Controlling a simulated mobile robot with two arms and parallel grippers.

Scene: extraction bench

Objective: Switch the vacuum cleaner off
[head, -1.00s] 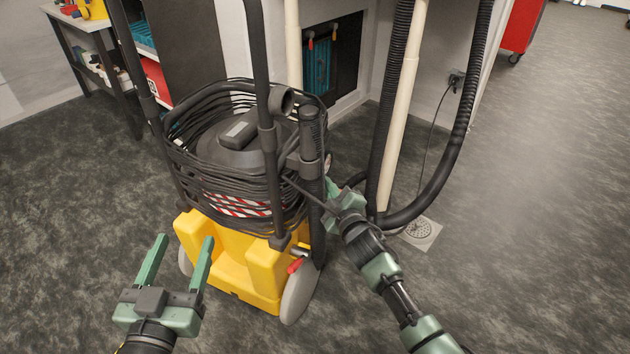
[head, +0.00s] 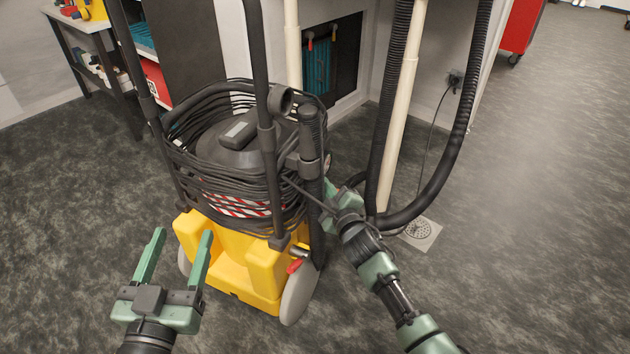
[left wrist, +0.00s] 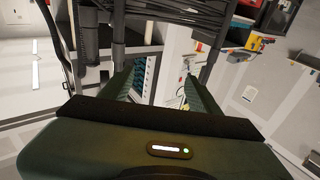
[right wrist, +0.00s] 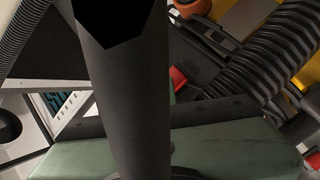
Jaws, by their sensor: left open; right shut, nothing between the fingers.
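The vacuum cleaner (head: 235,255) stands upright on a yellow wheeled base, with a black drum top wrapped in cable. My right gripper (head: 332,192) is shut and empty beside its right side, just right of the dark upright tube and handle. In the right wrist view a dark bar crosses close to the camera and hides most of the fingers. A small red part (right wrist: 178,78), perhaps a switch, shows right of that bar. I cannot tell whether the gripper touches anything. My left gripper (head: 180,236) is open and empty in front of the yellow base, apart from it.
A black hose (head: 462,130) and a cream pipe (head: 404,110) stand right of the vacuum. A floor drain (head: 420,232) and a wall socket with a cord (head: 455,78) are nearby. A workbench (head: 62,32) is back left. The floor at right is clear.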

